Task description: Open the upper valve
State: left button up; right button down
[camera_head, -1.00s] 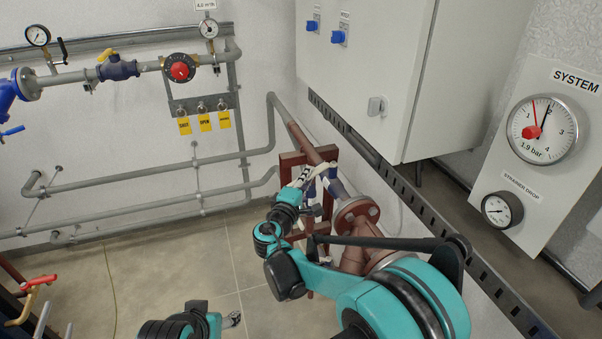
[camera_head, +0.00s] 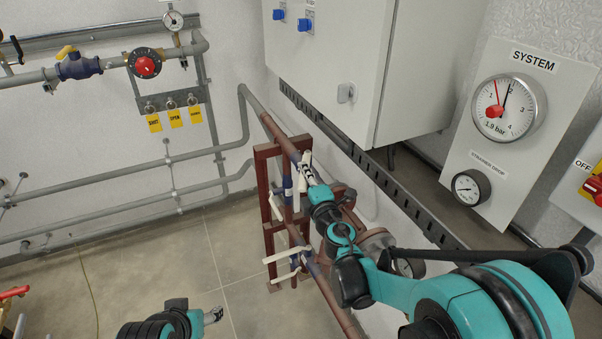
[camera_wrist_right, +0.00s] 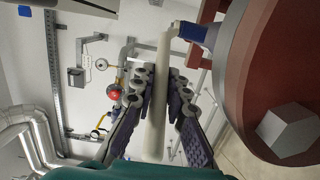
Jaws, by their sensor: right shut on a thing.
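My right gripper (camera_head: 306,168) is at the upper part of the red-brown pipe stand. In the right wrist view its two dark padded fingers (camera_wrist_right: 156,88) are shut on a cream lever handle (camera_wrist_right: 155,135). The handle runs between them to a blue valve part (camera_wrist_right: 190,34) beside a red-brown flange. In the head view the gripper and wrist hide most of this handle. Other blue-bodied valves with white levers show on the stand, one lever (camera_head: 275,207) at the left and another (camera_head: 285,256) lower down. My left gripper (camera_head: 212,315) is low in the picture, away from the valves; its jaws are unclear.
The red-brown pipe stand (camera_head: 266,168) is close around my right wrist. A grey cabinet (camera_head: 335,75) and a slotted rail are above and behind. A gauge panel (camera_head: 470,155) stands at the right. Grey wall pipes (camera_head: 100,185) are at the left. The tiled floor (camera_head: 150,260) is open.

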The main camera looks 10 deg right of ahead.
jog(key=shift+d, duration=0.1)
jog(key=c, duration=1.5)
grip_release()
jog(key=s+d, duration=0.2)
jog(key=s, duration=0.9)
jog(key=shift+s+d, duration=0.2)
jog(key=shift+s, duration=0.15)
